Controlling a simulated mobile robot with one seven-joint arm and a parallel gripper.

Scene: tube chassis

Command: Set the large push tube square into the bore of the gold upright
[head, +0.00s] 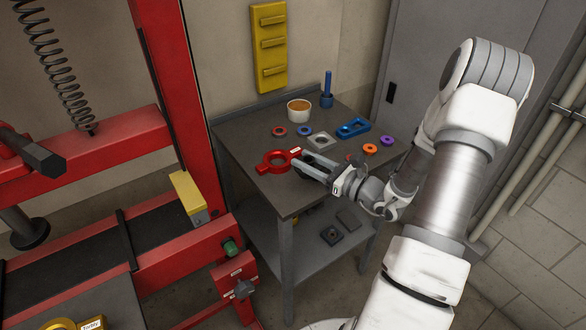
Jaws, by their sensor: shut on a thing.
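My gripper (306,168) is over the near part of the grey bench, its fingers pointing left. It is shut at the labelled end of a red ring-shaped piece (264,166), whose open ring extends left near the bench's left edge. I cannot tell whether this piece is the large push tube; its label is too small to read. I cannot tell if it touches the bench top. A gold ring-shaped part (60,324) with a labelled gold block (93,323) shows at the bottom left, cut off by the picture edge. It may be the gold upright; its bore is not clearly visible.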

